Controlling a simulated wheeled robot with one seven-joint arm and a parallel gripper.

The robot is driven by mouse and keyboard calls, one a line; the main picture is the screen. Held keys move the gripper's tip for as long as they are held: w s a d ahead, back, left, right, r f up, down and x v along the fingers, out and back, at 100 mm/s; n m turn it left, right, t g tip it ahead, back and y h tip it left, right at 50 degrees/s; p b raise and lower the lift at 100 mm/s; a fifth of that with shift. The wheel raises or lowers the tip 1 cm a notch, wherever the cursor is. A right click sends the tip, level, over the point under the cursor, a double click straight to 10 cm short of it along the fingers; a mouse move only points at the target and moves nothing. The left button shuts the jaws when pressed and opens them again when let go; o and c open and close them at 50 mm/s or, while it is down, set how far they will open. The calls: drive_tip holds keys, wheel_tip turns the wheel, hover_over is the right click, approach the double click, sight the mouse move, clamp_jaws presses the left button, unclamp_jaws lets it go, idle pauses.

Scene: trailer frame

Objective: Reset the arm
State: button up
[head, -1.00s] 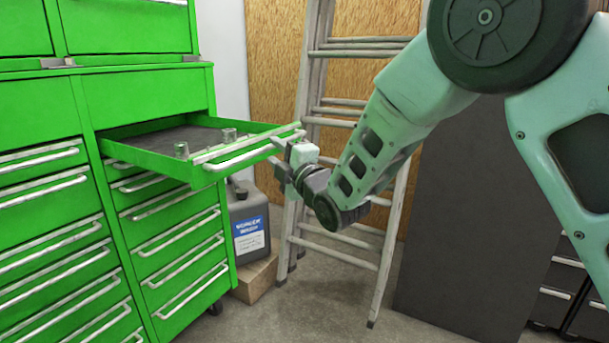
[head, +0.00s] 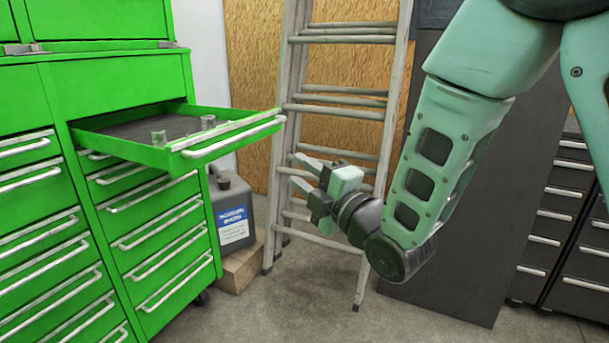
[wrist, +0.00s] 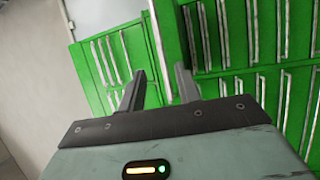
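My gripper (head: 306,178) is in the middle of the head view, to the right of the open drawer and in front of the ladder. Its two fingers are spread apart with nothing between them. In the wrist view the two fingers of my gripper (wrist: 160,88) also stand apart, pointing toward the green cabinet (wrist: 215,45). My arm comes down from the upper right of the head view and bends at the wrist.
The green cabinet (head: 110,85) has one drawer (head: 130,132) pulled out, with small clear cylindrical items inside. A dark canister (head: 232,212) stands on a wooden block (head: 243,268). A ladder (head: 384,130) leans behind my gripper. Dark drawers (head: 567,230) are at right.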

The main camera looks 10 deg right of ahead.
drive_tip(key=s+a+f+m+g+h, duration=0.2)
drive_tip(key=s+f+m+g+h, duration=0.2)
drive_tip(key=s+f+m+g, duration=0.55)
drive_tip(key=s+d+f+m+g+h, duration=0.1)
drive_tip(key=s+d+m+g+h, duration=0.2)
drive_tip(key=s, duration=0.6)
drive_tip(key=s+d+m+g+h, duration=0.25)
drive_tip(key=s+g, duration=0.25)
drive_tip(key=s, duration=0.5)
wheel_tip(320, 180, up, 21)
drive_tip(key=p, duration=2.1)
drive_tip(key=shift+d+p, duration=0.25)
drive_tip(key=shift+p, duration=0.05)
drive_tip(key=shift+y, duration=0.25)
